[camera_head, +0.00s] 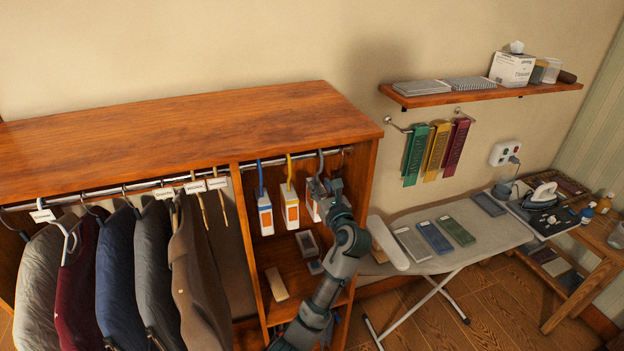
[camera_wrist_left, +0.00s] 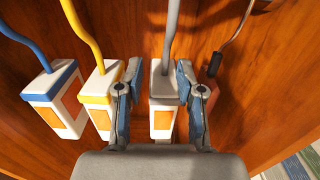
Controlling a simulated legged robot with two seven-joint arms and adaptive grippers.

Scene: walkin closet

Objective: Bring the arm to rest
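My left gripper (camera_head: 322,190) is up in the right-hand compartment of the wooden wardrobe (camera_head: 371,165), at the rightmost of three hanging white boxes. In the left wrist view its two fingers (camera_wrist_left: 159,95) stand apart, one on each side of the box with the grey top and grey hook (camera_wrist_left: 163,122). A gap shows between the left finger and this box; the right finger is very close to it, and contact cannot be told. The arm reaches up from the bottom of the head view. My right gripper is not in view.
A blue-hook box (camera_head: 265,215) and a yellow-hook box (camera_head: 290,207) hang to the left. Another thin hook (camera_wrist_left: 216,64) hangs close to the right finger. Small blocks (camera_head: 277,284) lie on the shelf below. An ironing board (camera_head: 415,221) stands right; clothes (camera_head: 118,275) hang left.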

